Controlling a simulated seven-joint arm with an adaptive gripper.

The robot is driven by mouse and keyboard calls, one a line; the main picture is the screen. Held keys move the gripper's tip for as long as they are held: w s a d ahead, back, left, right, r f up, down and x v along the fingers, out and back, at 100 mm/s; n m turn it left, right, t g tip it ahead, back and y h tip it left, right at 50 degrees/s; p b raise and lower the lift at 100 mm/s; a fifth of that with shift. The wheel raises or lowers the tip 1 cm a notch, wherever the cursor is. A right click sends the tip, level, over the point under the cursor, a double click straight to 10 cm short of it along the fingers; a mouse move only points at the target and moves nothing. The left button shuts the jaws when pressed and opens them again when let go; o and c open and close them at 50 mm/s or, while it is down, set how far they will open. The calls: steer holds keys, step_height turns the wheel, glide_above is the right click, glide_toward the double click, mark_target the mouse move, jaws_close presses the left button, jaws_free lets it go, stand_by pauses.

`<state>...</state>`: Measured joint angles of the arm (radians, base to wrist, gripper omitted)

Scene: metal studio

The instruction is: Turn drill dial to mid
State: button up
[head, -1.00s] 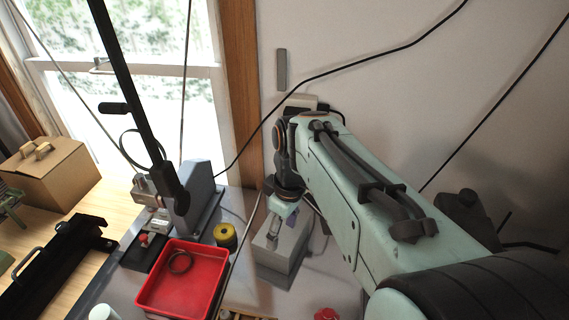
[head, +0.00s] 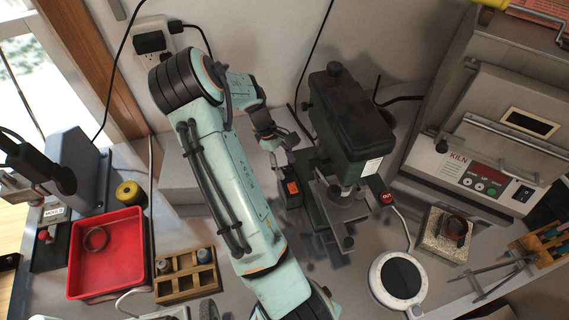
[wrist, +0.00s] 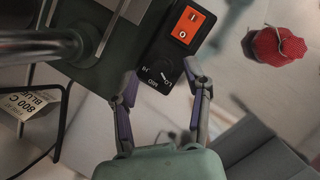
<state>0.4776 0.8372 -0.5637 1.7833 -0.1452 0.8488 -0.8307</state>
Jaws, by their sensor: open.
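The drill (head: 352,115) is a dark green press at the back middle of the bench in the head view. Its black switch box (head: 292,192) with an orange rocker is beside its left side. In the wrist view the switch box (wrist: 185,35) shows an orange I/O rocker (wrist: 188,24) and a black dial (wrist: 159,70) marked LO, MID and HI. The dial's white mark appears to point toward LO. My gripper (wrist: 162,76) is open, with one finger on each side of the dial end of the box. Contact with the dial cannot be told. In the head view my gripper (head: 281,158) is small and partly unclear.
A red emergency button (head: 386,198) is right of the drill. A kiln (head: 490,130) stands at the right, a round white plate (head: 400,278) in front. A red tray (head: 105,255) and wooden rack (head: 187,275) are left. In the wrist view the drill's green body borders the box's left.

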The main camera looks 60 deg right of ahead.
steer(key=shift+s+f, duration=0.1)
steer(key=shift+f, duration=0.25)
jaws_close()
steer(key=m+y, duration=0.1)
steer(key=m, duration=0.1)
steer(key=m+y, duration=0.1)
steer(key=m, duration=0.2)
steer(key=shift+d+m+t, duration=0.15)
steer(key=shift+m+t, duration=0.15)
steer(key=shift+t, duration=0.1)
steer(key=m, duration=0.3)
steer(key=m+t+y, duration=0.1)
steer(key=m, duration=0.1)
steer(key=shift+s+m+y, duration=0.1)
steer(key=shift+m+y, duration=0.2)
steer(key=shift+m, duration=0.1)
steer(key=shift+t, duration=0.3)
